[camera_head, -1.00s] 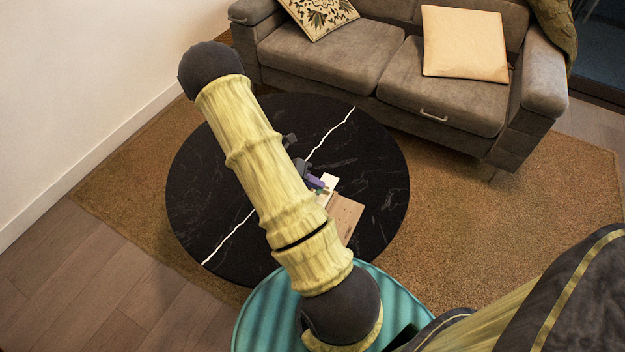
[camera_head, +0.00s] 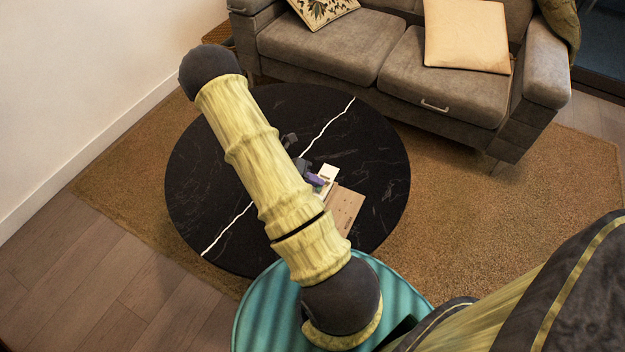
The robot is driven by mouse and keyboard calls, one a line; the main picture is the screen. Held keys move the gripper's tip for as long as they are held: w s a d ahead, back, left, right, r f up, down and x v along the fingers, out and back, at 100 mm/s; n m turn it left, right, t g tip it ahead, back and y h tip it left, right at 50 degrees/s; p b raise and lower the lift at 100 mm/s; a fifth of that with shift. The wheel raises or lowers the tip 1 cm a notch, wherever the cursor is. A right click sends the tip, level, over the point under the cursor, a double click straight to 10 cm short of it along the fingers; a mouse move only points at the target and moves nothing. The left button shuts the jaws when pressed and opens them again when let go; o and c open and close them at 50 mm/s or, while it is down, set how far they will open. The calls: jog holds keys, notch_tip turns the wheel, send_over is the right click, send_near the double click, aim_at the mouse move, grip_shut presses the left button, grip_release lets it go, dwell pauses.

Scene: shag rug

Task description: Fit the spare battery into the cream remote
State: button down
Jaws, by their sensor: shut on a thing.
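My gripper (camera_head: 309,174) is small and dark, mostly hidden behind my arm, low over the middle of the black round table (camera_head: 370,150). It is shut on a small purple thing (camera_head: 317,180), which seems to be the spare battery. A cream, pale piece (camera_head: 329,172), probably the cream remote, lies right beside the purple thing. At this size I cannot tell whether the two touch, nor see any battery slot.
A light wooden board (camera_head: 345,207) lies on the table just below the pale piece. The table's right side is clear. A grey sofa (camera_head: 330,45) stands behind, on a brown rug (camera_head: 470,200). A white wall (camera_head: 80,80) is at left.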

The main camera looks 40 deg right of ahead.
jog(key=c, duration=1.4)
grip_release()
jog(key=shift+f, duration=0.15)
notch_tip(320, 180, up, 7)
jog(key=p, duration=0.7)
jog(key=shift+p, duration=0.4)
jog(key=shift+r, duration=0.2)
